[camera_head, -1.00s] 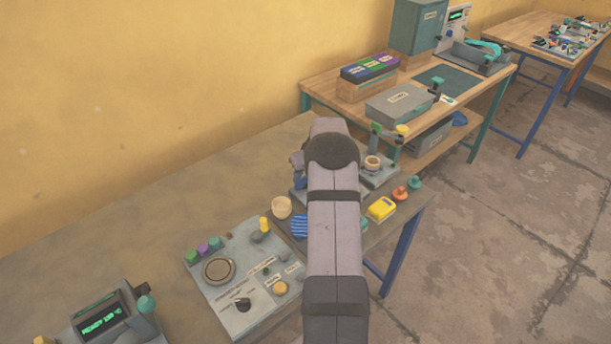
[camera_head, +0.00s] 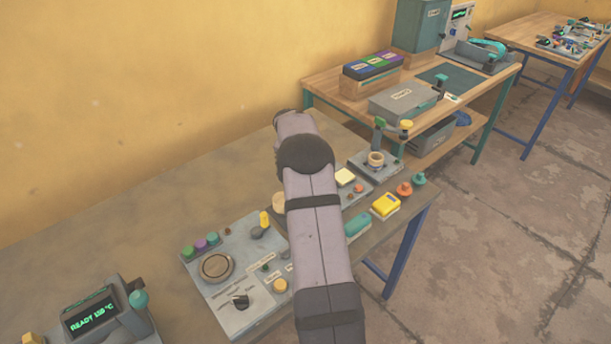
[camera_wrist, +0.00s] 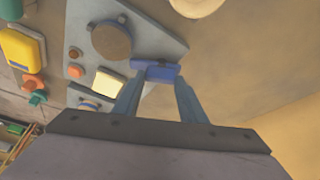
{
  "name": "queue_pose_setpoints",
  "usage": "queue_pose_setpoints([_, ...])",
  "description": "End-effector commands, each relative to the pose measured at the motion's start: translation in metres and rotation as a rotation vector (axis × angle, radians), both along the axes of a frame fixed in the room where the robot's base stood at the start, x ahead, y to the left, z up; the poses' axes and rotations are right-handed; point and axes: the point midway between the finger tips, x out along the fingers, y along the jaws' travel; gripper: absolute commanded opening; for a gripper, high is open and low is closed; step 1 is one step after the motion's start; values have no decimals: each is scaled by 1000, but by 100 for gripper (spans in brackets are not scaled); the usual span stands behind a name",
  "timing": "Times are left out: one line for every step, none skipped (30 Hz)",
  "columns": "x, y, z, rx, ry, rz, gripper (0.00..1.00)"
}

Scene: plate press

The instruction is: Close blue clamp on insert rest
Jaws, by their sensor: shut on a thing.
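In the wrist view, my gripper (camera_wrist: 158,84) has its two blue-grey fingers on a blue bar-shaped piece, which looks like the blue clamp (camera_wrist: 157,70). The clamp is at the edge of a grey plate (camera_wrist: 158,40), which may be the insert rest. A brown disc (camera_wrist: 110,41) and a cream square block (camera_wrist: 109,83) are also on or beside this plate. In the head view my arm hides the gripper and the clamp. I cannot tell whether the clamp is fully down.
In the head view, a grey panel (camera_head: 222,290) with knobs lies left of my arm. A holder with a ring (camera_head: 376,159), a yellow block (camera_head: 386,204) and orange and teal knobs (camera_head: 404,189) are to the right. The bench's back left (camera_head: 180,200) is clear.

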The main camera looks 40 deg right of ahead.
Motion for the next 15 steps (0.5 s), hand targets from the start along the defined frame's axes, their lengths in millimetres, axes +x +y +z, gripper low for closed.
queue_pose_setpoints([1,1,-4,0,0,-41,15])
queue_pose_setpoints([2,1,-4,0,0,-68,15])
queue_pose_setpoints([2,1,-4,0,2,-103,15])
queue_pose_setpoints([2,1,-3,-1,1,-130,15])
queue_pose_setpoints([2,1,-3,1,0,-157,15])
queue_pose_setpoints([2,1,-2,1,1,-190,15])
queue_pose_setpoints([2,1,-2,1,1,-213,15])
queue_pose_setpoints([2,1,-2,1,1,-237,15])
queue_pose_setpoints([2,1,-1,0,0,-265,15])
queue_pose_setpoints([3,1,-2,1,1,-285,15])
queue_pose_setpoints([3,2,-1,1,1,-304,15])
queue_pose_setpoints([3,2,-1,2,1,-328,15])
queue_pose_setpoints([3,2,-1,2,1,-344,15])
queue_pose_setpoints([3,2,-1,2,1,-360,15])
queue_pose_setpoints([3,2,-1,3,0,-378,15])
